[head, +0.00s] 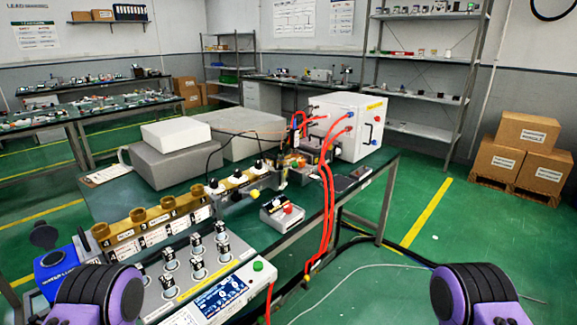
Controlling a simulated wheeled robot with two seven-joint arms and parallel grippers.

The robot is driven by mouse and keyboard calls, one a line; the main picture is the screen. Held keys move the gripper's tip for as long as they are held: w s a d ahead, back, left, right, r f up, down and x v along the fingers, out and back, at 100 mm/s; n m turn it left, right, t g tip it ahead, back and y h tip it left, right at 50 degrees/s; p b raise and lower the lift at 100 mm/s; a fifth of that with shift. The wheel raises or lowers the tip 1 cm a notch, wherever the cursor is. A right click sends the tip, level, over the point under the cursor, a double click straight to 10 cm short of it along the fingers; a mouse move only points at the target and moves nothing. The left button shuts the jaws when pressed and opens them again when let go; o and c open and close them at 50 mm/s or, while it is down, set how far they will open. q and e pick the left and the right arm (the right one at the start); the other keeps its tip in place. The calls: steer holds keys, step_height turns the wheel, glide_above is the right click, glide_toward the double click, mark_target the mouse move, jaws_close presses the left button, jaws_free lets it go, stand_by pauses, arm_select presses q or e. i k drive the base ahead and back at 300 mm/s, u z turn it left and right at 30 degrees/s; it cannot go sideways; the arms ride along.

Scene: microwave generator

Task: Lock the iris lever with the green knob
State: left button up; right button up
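A long bench (128,203) carries a microwave setup along its length. A brass waveguide part with several round flanges (152,215) stands at its front left. I cannot make out the iris lever for certain at this size. A small green round knob or button (258,266) sits on the top right corner of a white panel with a blue screen (222,297). A yellow knob (254,194) is farther back, beside a row of black-topped parts. Two purple and black parts of my arms show at the bottom edge. Neither of my grippers is in view.
A small box with a red knob (288,209) sits near the bench's right edge. Red cables (327,205) hang over that edge from a white cabinet (350,125). A blue container (57,272) stands at the front left. Green floor to the right is largely open, with a thin cable (375,266) across it.

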mark_target(295, 164)
steer(key=z, duration=1.35)
steer(key=i, duration=2.15)
steer(key=u, duration=2.7)
